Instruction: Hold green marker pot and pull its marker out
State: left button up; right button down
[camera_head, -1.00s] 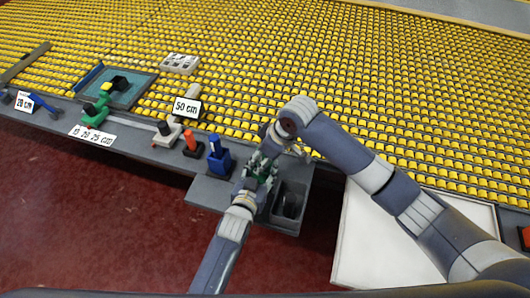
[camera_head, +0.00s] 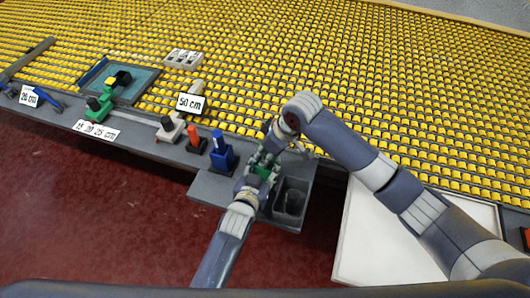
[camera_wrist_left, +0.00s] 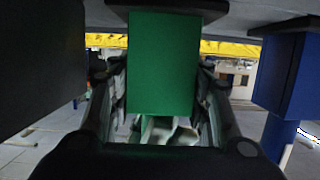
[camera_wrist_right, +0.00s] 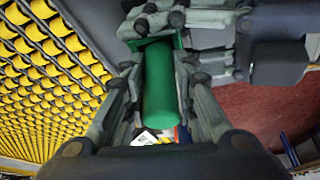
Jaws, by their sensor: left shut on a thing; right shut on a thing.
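The green marker pot (camera_wrist_left: 165,65) is a square green block between the fingers of my left gripper (camera_head: 258,179), which is shut on it. In the head view the pot (camera_head: 263,171) shows only as a small green patch between the two grippers. The green marker (camera_wrist_right: 160,90) is a round green cylinder between the fingers of my right gripper (camera_head: 271,154), which is shut on it. The marker's far end meets the pot's green edge in the right wrist view; I cannot tell how deep it sits. In the head view the marker is mostly hidden.
A blue pot with a blue marker (camera_head: 222,156) stands just left of the grippers. An orange marker (camera_head: 195,140) stands further left. A dark grey open bin (camera_head: 290,204) is close on the right of my left gripper. A white panel (camera_head: 375,250) lies at lower right.

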jog(key=shift+r, duration=4.15)
pick_arm(q)
jog(key=o, duration=1.3)
jog(key=v, duration=1.2)
